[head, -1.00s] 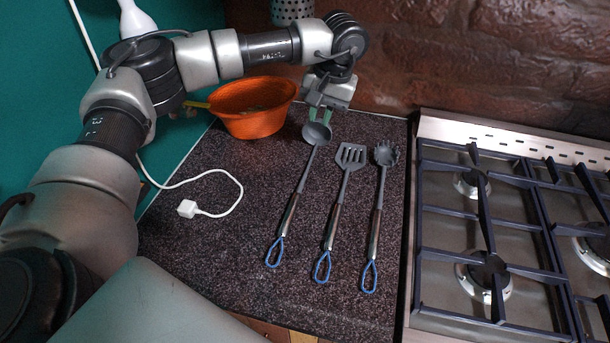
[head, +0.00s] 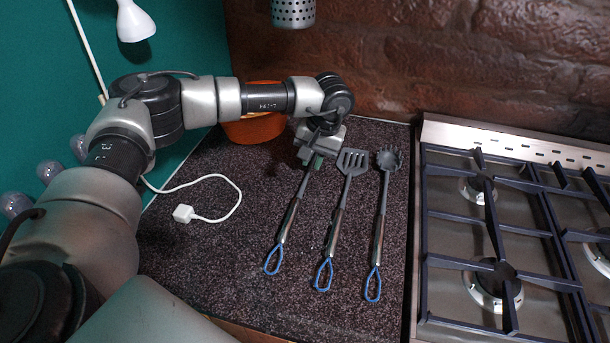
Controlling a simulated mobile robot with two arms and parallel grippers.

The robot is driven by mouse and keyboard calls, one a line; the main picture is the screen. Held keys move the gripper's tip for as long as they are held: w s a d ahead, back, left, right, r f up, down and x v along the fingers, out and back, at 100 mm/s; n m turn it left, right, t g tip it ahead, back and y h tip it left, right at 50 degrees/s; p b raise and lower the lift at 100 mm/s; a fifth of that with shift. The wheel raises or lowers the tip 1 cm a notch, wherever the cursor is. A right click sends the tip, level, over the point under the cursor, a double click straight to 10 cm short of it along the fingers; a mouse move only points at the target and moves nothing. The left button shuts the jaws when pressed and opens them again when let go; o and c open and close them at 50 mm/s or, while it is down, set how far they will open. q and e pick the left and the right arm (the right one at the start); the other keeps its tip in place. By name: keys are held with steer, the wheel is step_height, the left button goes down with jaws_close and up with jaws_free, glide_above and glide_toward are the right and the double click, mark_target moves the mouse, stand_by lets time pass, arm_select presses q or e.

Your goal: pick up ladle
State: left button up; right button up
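The ladle (head: 290,217) lies on the dark speckled counter, leftmost of three utensils, with its blue loop toward me. Its bowl is hidden behind my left gripper (head: 312,162). My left gripper points down over the upper end of the ladle's handle. My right gripper is not in view.
A slotted spatula (head: 341,215) and a spaghetti server (head: 381,220) lie right of the ladle. An orange bowl (head: 255,128) stands behind my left arm. A white cable plug (head: 184,213) lies at left. A gas stove (head: 470,255) borders the counter at right.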

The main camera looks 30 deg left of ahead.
mark_target(309, 173)
arm_select(q)
steer(key=f, duration=0.3)
steer(key=shift+s+a+f, duration=0.2)
steer(key=shift+a, duration=0.2)
jaws_close()
